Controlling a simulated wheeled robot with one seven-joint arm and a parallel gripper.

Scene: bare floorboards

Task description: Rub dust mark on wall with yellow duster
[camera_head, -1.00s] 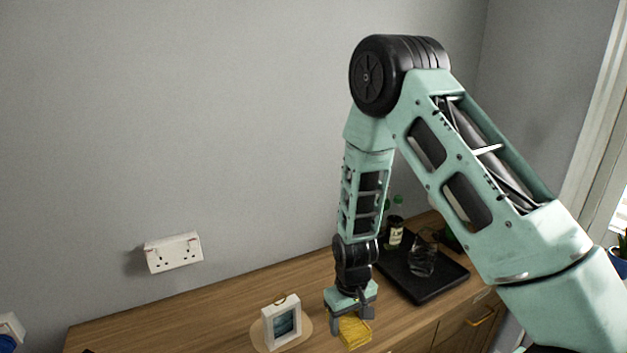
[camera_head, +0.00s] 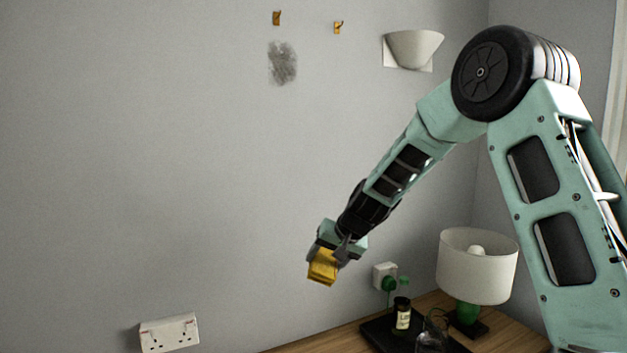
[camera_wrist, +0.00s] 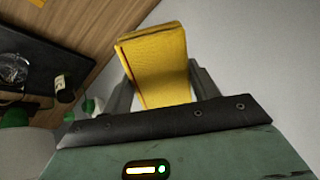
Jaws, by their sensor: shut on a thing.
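The yellow duster (camera_head: 322,268) is held in my gripper (camera_head: 328,254), in front of the grey wall and above the sideboard. In the wrist view the folded duster (camera_wrist: 158,62) sits between the two fingers of my gripper (camera_wrist: 160,88), which is shut on it. The dust mark (camera_head: 282,63) is a dark grey smudge high on the wall in the head view. It is above and to the left of the gripper, and the duster is apart from it.
Two brass hooks (camera_head: 277,18) and a white wall light (camera_head: 412,49) are near the mark. A table lamp (camera_head: 477,266), a black tray (camera_head: 378,335) with a bottle (camera_head: 402,314), and a socket (camera_head: 169,333) are lower. The wall between duster and mark is clear.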

